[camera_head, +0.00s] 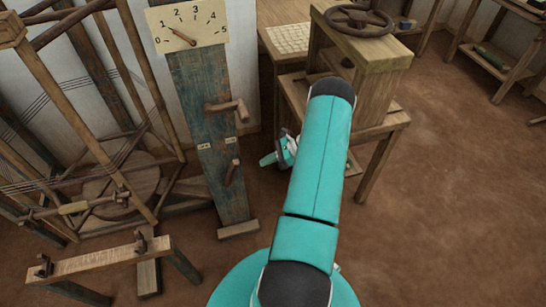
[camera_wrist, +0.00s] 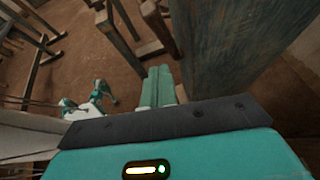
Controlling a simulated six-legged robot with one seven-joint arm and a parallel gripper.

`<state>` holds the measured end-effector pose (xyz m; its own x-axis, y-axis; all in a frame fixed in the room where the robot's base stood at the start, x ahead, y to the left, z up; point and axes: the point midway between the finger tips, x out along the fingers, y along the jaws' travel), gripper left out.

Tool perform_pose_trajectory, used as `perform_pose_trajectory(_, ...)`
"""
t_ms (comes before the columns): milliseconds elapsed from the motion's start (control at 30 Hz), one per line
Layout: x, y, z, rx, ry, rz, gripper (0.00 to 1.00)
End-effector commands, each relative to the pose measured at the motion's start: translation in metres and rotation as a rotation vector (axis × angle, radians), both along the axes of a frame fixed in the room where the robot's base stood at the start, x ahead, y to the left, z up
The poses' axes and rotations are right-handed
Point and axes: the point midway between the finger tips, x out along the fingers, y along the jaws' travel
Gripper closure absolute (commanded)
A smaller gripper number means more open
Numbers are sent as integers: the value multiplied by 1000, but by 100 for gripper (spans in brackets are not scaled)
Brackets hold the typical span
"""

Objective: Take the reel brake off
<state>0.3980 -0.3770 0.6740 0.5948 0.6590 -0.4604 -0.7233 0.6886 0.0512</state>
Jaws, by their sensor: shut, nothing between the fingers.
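A weathered blue-grey wooden post (camera_head: 198,105) stands left of my arm, with a dial plate (camera_head: 187,25) marked 0 to 5 at its top. A wooden peg handle (camera_head: 228,108) sticks out of the post, and a smaller wooden lever (camera_head: 232,172) hangs below it, near two small labels. I cannot tell for sure which part is the reel brake. The large wooden reel frame (camera_head: 130,65) stands to the left. My gripper (camera_head: 268,159) is shut and empty, right of the lever and apart from it.
A wooden stand with a dark handwheel (camera_head: 357,18) is close behind my arm on the right. A low bench (camera_head: 97,262) with dark clamps stands at front left. A wooden-handled rod (camera_head: 73,208) crosses the reel's front. Brown floor (camera_head: 455,190) is open at right.

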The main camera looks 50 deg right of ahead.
Motion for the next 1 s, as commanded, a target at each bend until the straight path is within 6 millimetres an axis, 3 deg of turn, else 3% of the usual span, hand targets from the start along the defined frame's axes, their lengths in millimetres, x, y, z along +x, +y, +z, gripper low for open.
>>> perform_pose_trajectory(200, 28, 29, -21, 2, 0, 3, 100)
perform_pose_trajectory(433, 49, 50, -10, -2, -1, 1, 100)
perform_pose_trajectory(1000, 55, 55, -8, -4, 0, 0, 100)
